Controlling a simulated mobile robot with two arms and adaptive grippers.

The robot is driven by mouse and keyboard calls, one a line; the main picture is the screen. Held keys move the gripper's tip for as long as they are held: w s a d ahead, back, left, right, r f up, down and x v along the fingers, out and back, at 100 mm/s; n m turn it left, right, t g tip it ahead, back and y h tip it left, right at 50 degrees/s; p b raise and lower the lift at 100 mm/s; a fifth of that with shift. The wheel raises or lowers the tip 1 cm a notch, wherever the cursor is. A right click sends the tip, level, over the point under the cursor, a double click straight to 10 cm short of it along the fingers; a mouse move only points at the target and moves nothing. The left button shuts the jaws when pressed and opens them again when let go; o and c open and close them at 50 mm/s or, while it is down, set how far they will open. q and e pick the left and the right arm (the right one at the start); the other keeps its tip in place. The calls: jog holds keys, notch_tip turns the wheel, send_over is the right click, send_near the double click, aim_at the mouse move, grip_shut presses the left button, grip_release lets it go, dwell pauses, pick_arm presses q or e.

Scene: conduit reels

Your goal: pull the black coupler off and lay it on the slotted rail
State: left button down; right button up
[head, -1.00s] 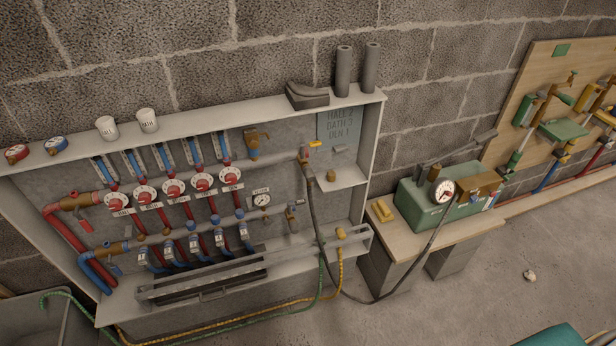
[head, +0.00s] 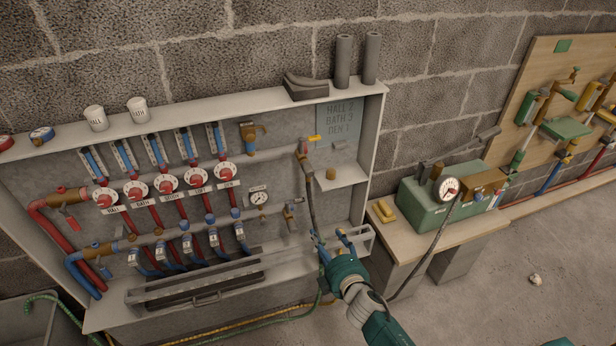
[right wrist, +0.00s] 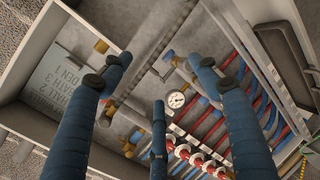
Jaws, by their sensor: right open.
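The black coupler (head: 303,157) sits at the top of the dark hose, on the valve with the yellow lever, at the cabinet's right side. In the right wrist view, the hose's dark upper end (right wrist: 116,103) lies between my fingers' tips, farther off. The slotted rail (head: 190,285) runs along the cabinet's lower front. My right gripper (head: 333,243) is open and empty, below the coupler and in front of the rail's right end. Its blue fingers show spread in the right wrist view (right wrist: 165,90).
A small shelf (head: 345,176) with a brass fitting (head: 331,174) is right of the hose. Red-knobbed valves and pipes (head: 165,184) fill the cabinet's left and middle. A green gauge unit (head: 430,208) stands on the bench at right. The hose loops toward it.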

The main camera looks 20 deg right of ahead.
aim_at(308, 173)
jog(key=w+r+n+t, duration=0.2)
jog(key=r, duration=0.6)
jog(key=w+r+n+t+b, duration=0.1)
jog(key=w+r+n, duration=0.1)
jog(key=r, duration=0.6)
jog(key=shift+w+a+t, duration=0.25)
jog(key=shift+w+t, duration=0.15)
jog(key=shift+w, duration=0.4)
